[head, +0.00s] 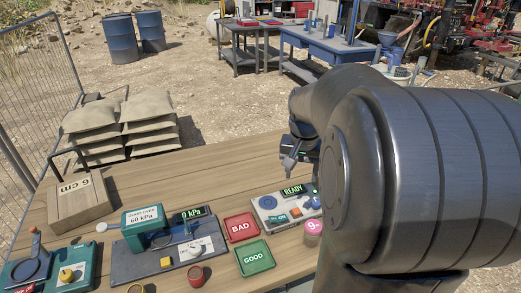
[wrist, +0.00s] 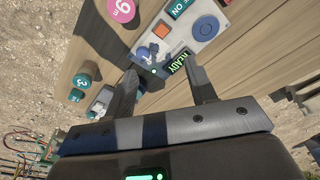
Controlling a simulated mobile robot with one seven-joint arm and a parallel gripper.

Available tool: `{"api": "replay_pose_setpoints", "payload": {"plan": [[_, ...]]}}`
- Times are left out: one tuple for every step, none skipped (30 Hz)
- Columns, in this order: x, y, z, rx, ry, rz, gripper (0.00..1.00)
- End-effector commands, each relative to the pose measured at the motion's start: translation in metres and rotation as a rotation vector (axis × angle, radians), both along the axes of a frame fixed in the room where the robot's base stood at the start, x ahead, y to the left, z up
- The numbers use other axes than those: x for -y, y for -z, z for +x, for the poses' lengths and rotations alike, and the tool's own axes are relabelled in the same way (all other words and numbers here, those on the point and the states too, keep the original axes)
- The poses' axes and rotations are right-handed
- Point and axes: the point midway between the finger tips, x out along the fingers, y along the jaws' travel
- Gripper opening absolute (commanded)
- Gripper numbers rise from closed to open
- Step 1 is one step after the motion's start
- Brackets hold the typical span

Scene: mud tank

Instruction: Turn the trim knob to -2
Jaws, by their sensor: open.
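A pale control box (head: 262,214) with a lit READY display sits on the wooden table, left of my arm. I cannot read a trim label or a setting, so I cannot tell for sure that this is the trim knob. My gripper (wrist: 165,82) is open, with nothing between its fingers, above the box; it also shows in the head view (head: 290,162). My arm hides part of the table.
A red BAD tray (head: 241,217) and green GOOD tray (head: 254,271) lie left of the box. A pink 9 piece (head: 313,227) stands near it. Teal pieces (wrist: 82,80) show in the wrist view.

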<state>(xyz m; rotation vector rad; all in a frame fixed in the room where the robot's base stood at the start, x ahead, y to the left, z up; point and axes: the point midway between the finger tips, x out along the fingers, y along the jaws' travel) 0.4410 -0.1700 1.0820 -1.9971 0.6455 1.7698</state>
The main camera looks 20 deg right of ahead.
Motion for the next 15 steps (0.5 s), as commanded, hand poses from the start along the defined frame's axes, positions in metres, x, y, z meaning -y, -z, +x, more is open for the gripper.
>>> {"api": "replay_pose_setpoints", "payload": {"plan": [[0.019, 0.01, 0.006, -0.023, 0.043, 0.019, 0.51], [0.028, 0.015, 0.009, -0.031, 0.066, 0.027, 0.51], [0.038, 0.021, 0.012, -0.044, 0.094, 0.039, 0.51], [0.046, 0.026, 0.015, -0.05, 0.111, 0.046, 0.51], [0.053, 0.03, 0.016, -0.058, 0.129, 0.054, 0.51], [0.062, 0.035, 0.018, -0.065, 0.15, 0.064, 0.51], [0.067, 0.038, 0.019, -0.071, 0.164, 0.07, 0.51], [0.072, 0.041, 0.02, -0.075, 0.175, 0.075, 0.51], [0.077, 0.044, 0.021, -0.079, 0.187, 0.081, 0.51], [0.08, 0.046, 0.021, -0.082, 0.194, 0.084, 0.51], [0.082, 0.047, 0.022, -0.084, 0.2, 0.086, 0.51], [0.084, 0.049, 0.022, -0.087, 0.205, 0.09, 0.51], [0.085, 0.051, 0.022, -0.087, 0.208, 0.091, 0.51], [0.086, 0.053, 0.022, -0.088, 0.21, 0.092, 0.51], [0.086, 0.056, 0.022, -0.088, 0.211, 0.092, 0.51]]}}
